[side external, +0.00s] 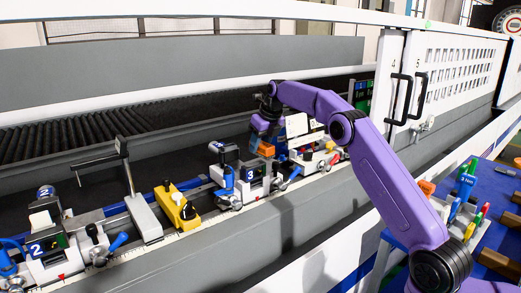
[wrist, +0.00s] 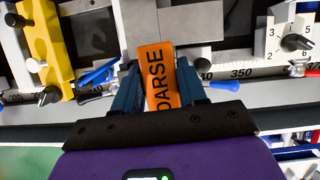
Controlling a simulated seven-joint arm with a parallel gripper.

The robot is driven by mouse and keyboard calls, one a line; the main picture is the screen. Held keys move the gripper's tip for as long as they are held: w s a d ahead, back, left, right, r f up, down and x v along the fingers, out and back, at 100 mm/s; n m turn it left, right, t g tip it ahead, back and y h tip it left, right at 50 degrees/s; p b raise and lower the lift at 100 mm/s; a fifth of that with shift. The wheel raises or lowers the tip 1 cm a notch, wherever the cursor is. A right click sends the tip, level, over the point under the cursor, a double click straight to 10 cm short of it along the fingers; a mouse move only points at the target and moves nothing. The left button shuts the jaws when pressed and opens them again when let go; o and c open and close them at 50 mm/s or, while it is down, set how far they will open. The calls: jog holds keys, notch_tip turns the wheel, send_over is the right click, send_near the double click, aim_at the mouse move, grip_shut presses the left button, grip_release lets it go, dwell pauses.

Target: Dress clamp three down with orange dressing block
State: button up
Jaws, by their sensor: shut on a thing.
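My gripper (side external: 264,138) is shut on an orange dressing block (side external: 265,149), which sits between its blue fingers (wrist: 160,88). In the wrist view, grey metal jaws (wrist: 185,22) lie beyond the block.
A yellow stop (side external: 176,207) stands left of clamp three; clamp two (side external: 47,248) is farther left. Another clamp unit (side external: 318,155) stands close on the right. A ruler scale (wrist: 240,73) runs along the rail. A blue bench (side external: 492,236) holds markers and other blocks.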

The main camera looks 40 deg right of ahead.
jog(key=shift+r, duration=2.75)
